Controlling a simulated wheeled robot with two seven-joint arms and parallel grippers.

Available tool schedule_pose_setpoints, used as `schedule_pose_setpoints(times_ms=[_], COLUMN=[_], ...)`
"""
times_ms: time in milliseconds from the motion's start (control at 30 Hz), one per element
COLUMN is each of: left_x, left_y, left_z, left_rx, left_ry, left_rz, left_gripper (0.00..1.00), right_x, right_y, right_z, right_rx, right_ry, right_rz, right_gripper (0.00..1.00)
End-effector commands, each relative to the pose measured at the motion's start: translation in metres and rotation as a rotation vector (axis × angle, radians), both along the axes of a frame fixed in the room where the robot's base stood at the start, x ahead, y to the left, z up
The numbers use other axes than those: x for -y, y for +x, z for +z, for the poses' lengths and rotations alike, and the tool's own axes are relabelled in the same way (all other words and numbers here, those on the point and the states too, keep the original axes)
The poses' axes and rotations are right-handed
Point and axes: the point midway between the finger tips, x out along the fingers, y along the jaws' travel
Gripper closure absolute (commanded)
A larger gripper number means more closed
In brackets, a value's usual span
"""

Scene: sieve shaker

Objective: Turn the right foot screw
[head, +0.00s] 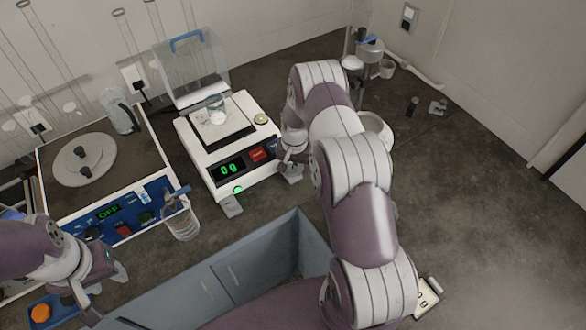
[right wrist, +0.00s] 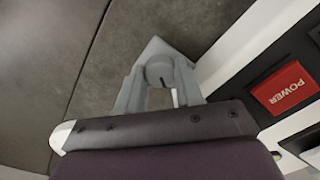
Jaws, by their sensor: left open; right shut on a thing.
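The white balance (head: 228,150) stands on the dark bench, its display reading 0 g in green. A round level vial (head: 261,119) sits on its top right corner. My right gripper (head: 293,172) is at the balance's front right corner. In the right wrist view, my right gripper (right wrist: 160,90) is shut on the grey right foot screw (right wrist: 160,68), just beside the balance body. The screw's foot plate (right wrist: 158,46) shows beyond the fingertips. Another foot plate (head: 232,206) shows at the front left. My left gripper (head: 106,292) is open and empty at the lower left.
A shaker with a blue front panel (head: 150,200) reading OFF stands left of the balance. A beaker (head: 182,222) stands between them. A blue-grey open bin (head: 225,270) lies in front. A red POWER button (right wrist: 288,86) is close to my right gripper. The bench at right is mostly clear.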

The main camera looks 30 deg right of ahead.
Motion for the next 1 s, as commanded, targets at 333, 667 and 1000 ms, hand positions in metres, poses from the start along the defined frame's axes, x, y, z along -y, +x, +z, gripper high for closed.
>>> schedule_pose_setpoints(times_ms=[333, 667, 1000], left_x=[0.0, 0.0, 0.0], left_y=[0.0, 0.0, 0.0], left_z=[-0.0054, -0.0054, -0.0054], left_rx=[0.0, 0.0, 0.0], left_ry=[0.0, 0.0, 0.0], left_rz=[0.0, 0.0, 0.0], left_gripper=[0.57, 0.57, 0.57], right_x=[0.0005, 0.0005, 0.0004], right_y=[0.0011, 0.0012, 0.0007], right_z=[0.0006, 0.0011, 0.0007], right_rx=[0.004, 0.004, 0.002], right_ry=[-0.001, -0.001, 0.0], right_rz=[-0.095, -0.103, -0.102], right_gripper=[0.95, 0.95, 0.39])
